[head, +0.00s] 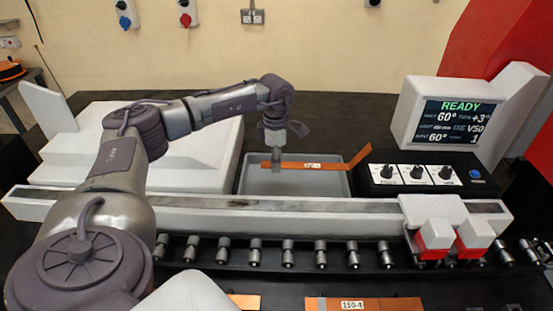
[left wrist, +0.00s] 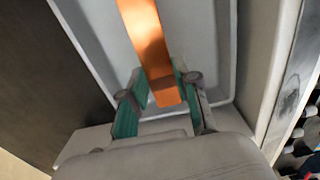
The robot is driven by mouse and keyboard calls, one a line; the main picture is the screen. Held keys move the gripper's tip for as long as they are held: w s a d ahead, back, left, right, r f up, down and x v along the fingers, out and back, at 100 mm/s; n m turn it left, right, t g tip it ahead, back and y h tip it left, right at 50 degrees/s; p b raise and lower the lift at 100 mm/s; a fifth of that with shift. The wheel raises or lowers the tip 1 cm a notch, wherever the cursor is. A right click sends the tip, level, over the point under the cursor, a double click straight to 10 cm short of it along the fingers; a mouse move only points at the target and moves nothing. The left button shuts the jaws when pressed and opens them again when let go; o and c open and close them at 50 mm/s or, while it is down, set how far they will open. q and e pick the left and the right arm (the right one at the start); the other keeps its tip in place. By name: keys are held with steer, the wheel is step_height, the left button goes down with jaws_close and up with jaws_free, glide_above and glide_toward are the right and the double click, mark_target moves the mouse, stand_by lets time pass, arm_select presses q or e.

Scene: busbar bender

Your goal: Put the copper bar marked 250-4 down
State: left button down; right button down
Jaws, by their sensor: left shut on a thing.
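A copper bar (head: 335,167) with a white label hangs level over the grey tray (head: 347,187), its right end bent upward. The label is too small to read surely. My left gripper (head: 275,167) is shut on the bar near its flat left end. In the left wrist view, the bar (left wrist: 148,38) lies between the green-padded fingers of the left gripper (left wrist: 160,82), with the tray (left wrist: 223,50) below. I cannot tell whether the bar touches the tray. My right gripper is not in view.
A white rail (head: 300,216) and a row of rollers (head: 288,252) run in front of the tray. A control box (head: 421,174) and a screen (head: 447,122) reading READY stand to the right. A bar marked 150-4 (head: 390,304) lies at the front edge.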

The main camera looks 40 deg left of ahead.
arm_select(q)
steer(key=shift+f, duration=0.3)
steer(key=c, duration=0.8)
jaws_free()
steer(key=shift+c, duration=0.2)
steer(key=shift+r, duration=0.6)
step_height(320, 180, up, 12)
steer(key=b, duration=0.3)
steer(key=shift+r, duration=0.1)
